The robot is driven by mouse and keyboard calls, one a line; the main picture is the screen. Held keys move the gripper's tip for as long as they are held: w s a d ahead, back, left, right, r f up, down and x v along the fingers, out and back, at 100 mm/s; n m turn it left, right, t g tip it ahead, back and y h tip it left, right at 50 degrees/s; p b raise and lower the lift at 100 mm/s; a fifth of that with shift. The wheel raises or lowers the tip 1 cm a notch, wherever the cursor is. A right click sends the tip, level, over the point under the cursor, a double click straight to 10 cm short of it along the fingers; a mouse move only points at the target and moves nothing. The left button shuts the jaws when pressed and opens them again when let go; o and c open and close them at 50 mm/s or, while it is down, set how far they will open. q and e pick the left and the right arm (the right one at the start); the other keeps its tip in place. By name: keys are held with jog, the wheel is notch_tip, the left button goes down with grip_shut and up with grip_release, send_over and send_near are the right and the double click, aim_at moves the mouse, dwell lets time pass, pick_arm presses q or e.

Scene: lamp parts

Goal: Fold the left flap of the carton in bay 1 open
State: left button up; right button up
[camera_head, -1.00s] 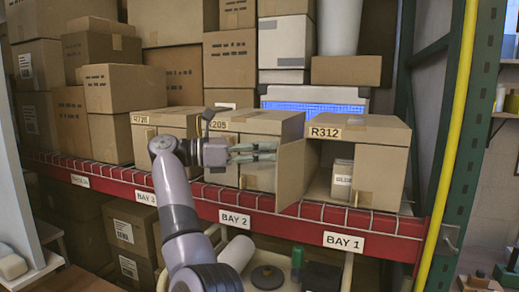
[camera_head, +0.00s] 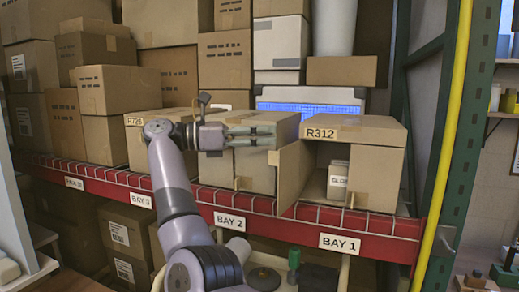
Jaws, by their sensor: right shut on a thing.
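The carton in bay 1 (camera_head: 362,132), a brown box labelled R312, stands on the rack shelf with part of its front open. Its left flap (camera_head: 293,178) stands swung outward to the left of the opening. My right gripper (camera_head: 274,136) is at the upper outer edge of this flap, its fingers close together and pointing right; it is shut on the flap, though the exact contact is hard to see. A small white labelled box (camera_head: 338,181) sits inside the carton. The front panel on the right side (camera_head: 375,178) covers the rest of the front. My left gripper is not in view.
A carton labelled R726 (camera_head: 150,150) and another carton (camera_head: 256,172) stand to the left, behind my right arm. A red shelf beam (camera_head: 283,228) with bay labels runs along the front. A green upright (camera_head: 470,140) and yellow pipe (camera_head: 455,120) stand at the right.

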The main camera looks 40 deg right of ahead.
notch_tip(320, 180, up, 6)
jog(key=shift+s+r, duration=0.15)
jog(key=shift+s, duration=0.1)
jog(key=shift+a, duration=0.1)
dwell(0.4)
